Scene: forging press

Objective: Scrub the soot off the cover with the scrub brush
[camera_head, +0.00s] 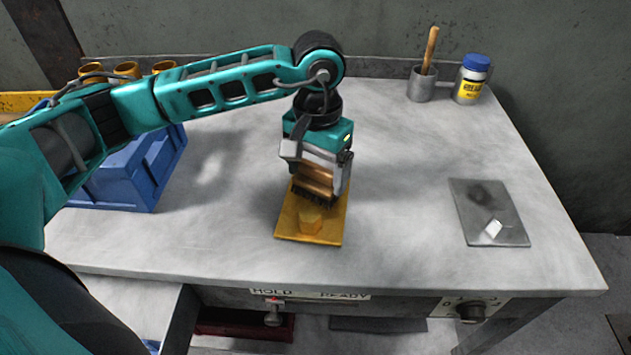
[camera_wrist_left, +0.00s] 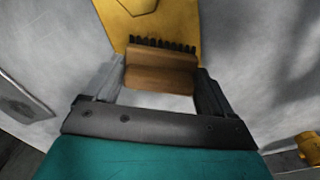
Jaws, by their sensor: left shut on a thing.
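My left gripper (camera_head: 317,170) is shut on the wooden scrub brush (camera_head: 316,183), whose dark bristles point down. The brush is over the far part of the yellow cover (camera_head: 331,236), and its bristles appear to touch or nearly touch the cover. The cover lies flat on the table and has a raised hexagonal knob near its front. In the left wrist view the brush (camera_wrist_left: 161,72) sits between the fingers, with the yellow cover (camera_wrist_left: 160,22) beyond it. No soot shows on the visible part of the cover; the part under the brush is hidden. My right gripper is not in view.
A grey plate (camera_head: 510,220) with a dark smudge and a small white block lies at the right. A metal cup (camera_head: 422,84) with a wooden handle and a blue-capped bottle (camera_head: 471,82) stand at the back right. A blue bin (camera_head: 130,178) is at the left.

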